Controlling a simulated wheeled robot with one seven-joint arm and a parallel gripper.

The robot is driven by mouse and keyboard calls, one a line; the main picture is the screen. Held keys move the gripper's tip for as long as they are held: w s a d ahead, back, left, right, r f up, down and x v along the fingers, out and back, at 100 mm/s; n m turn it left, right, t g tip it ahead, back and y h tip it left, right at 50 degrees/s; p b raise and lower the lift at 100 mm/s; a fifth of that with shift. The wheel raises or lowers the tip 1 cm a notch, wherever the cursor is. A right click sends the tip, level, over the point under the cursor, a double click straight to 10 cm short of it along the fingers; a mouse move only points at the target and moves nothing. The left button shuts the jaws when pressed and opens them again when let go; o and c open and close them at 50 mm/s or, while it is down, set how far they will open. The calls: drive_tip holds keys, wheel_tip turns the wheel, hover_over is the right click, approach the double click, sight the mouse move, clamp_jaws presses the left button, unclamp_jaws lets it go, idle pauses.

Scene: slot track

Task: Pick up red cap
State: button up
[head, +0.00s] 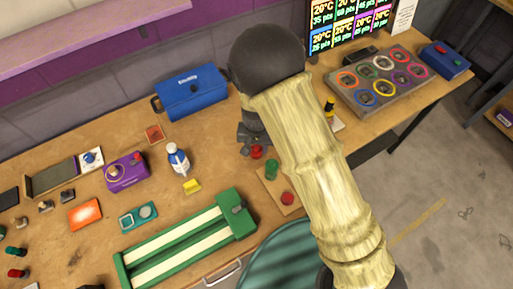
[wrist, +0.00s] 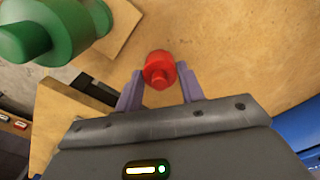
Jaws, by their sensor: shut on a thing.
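A red cap (wrist: 158,68) sits between the two grey-purple fingers of my gripper (wrist: 160,73) in the wrist view. The fingers are shut on its sides. In the head view the same red cap (head: 256,153) shows just below the dark gripper (head: 251,146), low over the wooden bench; I cannot tell if it touches the bench. Much of the gripper is hidden behind my arm. Another red cap (head: 288,198) rests on a small wooden board (head: 269,190), beside a green peg (head: 271,171). A large green piece (wrist: 50,28) also shows in the wrist view.
A green slot track (head: 184,243) lies at the front. A white-and-blue bottle (head: 178,160), yellow block (head: 192,186) and purple box (head: 126,171) stand left. A blue case (head: 191,92) is at the back. A tray of rings (head: 380,82) is at the right.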

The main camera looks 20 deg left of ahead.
sight(257, 146)
wheel_tip(257, 146, up, 10)
drive_tip(key=shift+b, duration=0.45)
idle(0.4)
